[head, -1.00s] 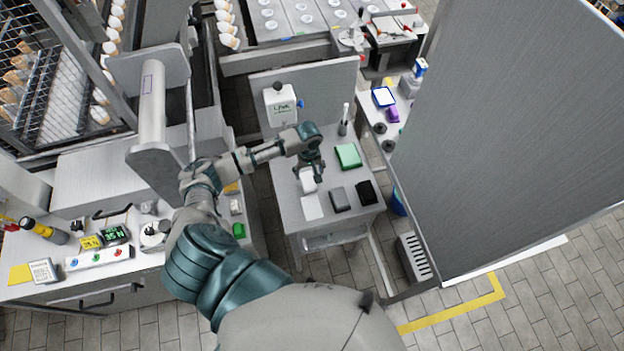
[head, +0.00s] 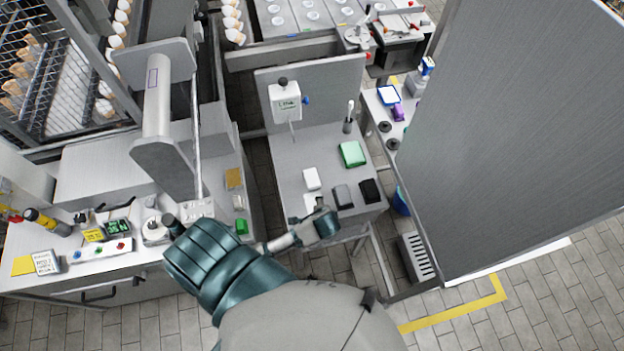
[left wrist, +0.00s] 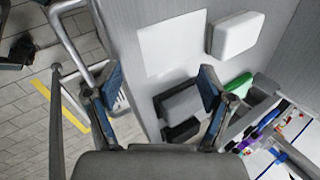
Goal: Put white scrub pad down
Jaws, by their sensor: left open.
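The white scrub pad (head: 312,178) lies on the grey table in the middle of the head view, just behind a flat white square (head: 310,201). In the left wrist view the pad (left wrist: 237,34) is at the upper right, apart from the white square (left wrist: 172,43). My left gripper (head: 322,212) is near the table's front edge, in front of the pad and partly covering the square. In the left wrist view its fingers (left wrist: 160,85) are spread with nothing between them. My right gripper is in no view.
A grey pad (head: 342,196), a black pad (head: 370,191) and a green pad (head: 352,154) lie to the right on the same table. A large grey panel (head: 530,140) blocks the right side.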

